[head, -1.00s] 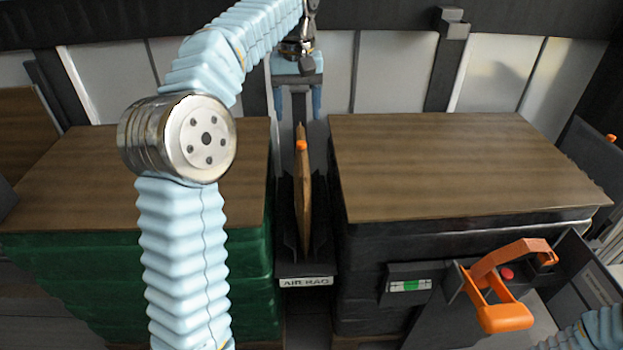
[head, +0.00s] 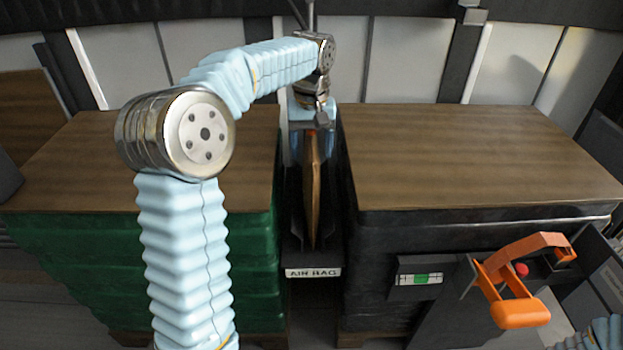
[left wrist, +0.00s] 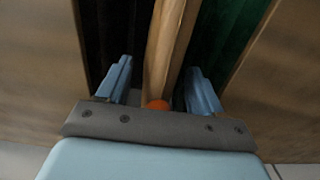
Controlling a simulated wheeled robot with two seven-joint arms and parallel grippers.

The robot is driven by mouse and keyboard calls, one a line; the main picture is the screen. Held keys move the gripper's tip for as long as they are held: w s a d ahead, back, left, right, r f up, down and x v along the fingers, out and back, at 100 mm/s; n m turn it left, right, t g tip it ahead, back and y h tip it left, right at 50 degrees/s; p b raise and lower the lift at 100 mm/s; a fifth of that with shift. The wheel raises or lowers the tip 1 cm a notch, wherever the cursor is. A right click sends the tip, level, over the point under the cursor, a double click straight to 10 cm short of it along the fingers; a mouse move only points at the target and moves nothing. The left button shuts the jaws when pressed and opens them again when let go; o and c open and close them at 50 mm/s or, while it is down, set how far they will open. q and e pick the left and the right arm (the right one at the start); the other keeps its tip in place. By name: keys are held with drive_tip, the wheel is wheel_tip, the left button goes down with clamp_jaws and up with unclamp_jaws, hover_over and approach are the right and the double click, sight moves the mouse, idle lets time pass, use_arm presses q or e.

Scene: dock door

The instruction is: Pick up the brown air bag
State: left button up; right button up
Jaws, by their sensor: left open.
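The brown air bag (head: 312,195) stands upright and thin in a dark holder (head: 296,252) labelled "AIR BAG", in the gap between two pallet loads. Its orange valve shows between my fingers in the left wrist view (left wrist: 157,105). My left gripper (head: 311,135) is over the bag's far upper end. In the left wrist view my left gripper (left wrist: 160,88) is open, with one finger on each side of the bag and a gap to each. My right gripper is not in view; only a bit of my right arm shows at the lower right.
A green-wrapped load (head: 190,262) with a wooden top stands left of the gap, a black-wrapped load (head: 370,255) with a wooden top (head: 480,155) right. An orange-handled tool (head: 520,312) is at the front right. Pale wall panels stand behind. The gap is narrow.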

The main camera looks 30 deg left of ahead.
use_arm(q)
clamp_jaws()
drive_tip(key=shift+r, duration=0.1)
idle(0.4)
